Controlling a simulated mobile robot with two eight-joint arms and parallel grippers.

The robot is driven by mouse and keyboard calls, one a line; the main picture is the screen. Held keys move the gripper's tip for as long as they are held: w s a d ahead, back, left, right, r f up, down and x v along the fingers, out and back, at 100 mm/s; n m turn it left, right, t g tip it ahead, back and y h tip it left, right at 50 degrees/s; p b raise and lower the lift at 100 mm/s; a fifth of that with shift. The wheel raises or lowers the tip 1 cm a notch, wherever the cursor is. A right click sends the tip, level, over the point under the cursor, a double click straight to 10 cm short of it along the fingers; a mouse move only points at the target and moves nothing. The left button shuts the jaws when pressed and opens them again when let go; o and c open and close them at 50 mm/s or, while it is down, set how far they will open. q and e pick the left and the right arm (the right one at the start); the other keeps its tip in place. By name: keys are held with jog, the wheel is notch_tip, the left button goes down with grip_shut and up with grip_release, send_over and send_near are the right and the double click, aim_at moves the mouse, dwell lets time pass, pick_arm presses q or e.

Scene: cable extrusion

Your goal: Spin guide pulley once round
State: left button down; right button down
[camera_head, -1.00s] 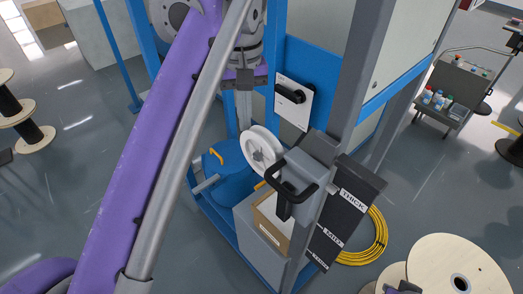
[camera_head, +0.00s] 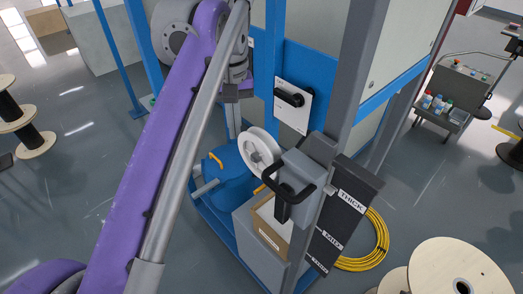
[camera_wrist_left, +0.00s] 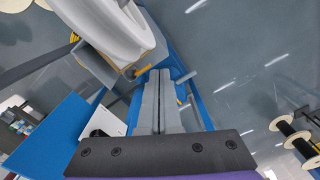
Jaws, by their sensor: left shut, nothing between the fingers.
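The guide pulley (camera_head: 259,147) is a white wheel with a raised rim and a hub, mounted upright beside a grey block on the machine frame. It also shows large and close in the wrist view (camera_wrist_left: 112,30), partly cut off by the top edge. My left gripper (camera_head: 235,134) points down just left of the pulley's upper rim. In the wrist view its two grey fingers (camera_wrist_left: 158,78) lie together with nothing between them, their tips near the lower rim of the pulley. I cannot tell whether they touch it. My right gripper is not in view.
A grey block with a black handle (camera_head: 290,189) stands right of the pulley. A blue drum (camera_head: 230,172) and an open carton (camera_head: 271,228) sit below. Yellow cable (camera_head: 372,245) lies coiled on the floor.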

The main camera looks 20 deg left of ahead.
pick_arm(q)
jog(key=shift+w, duration=0.1)
dwell(0.4)
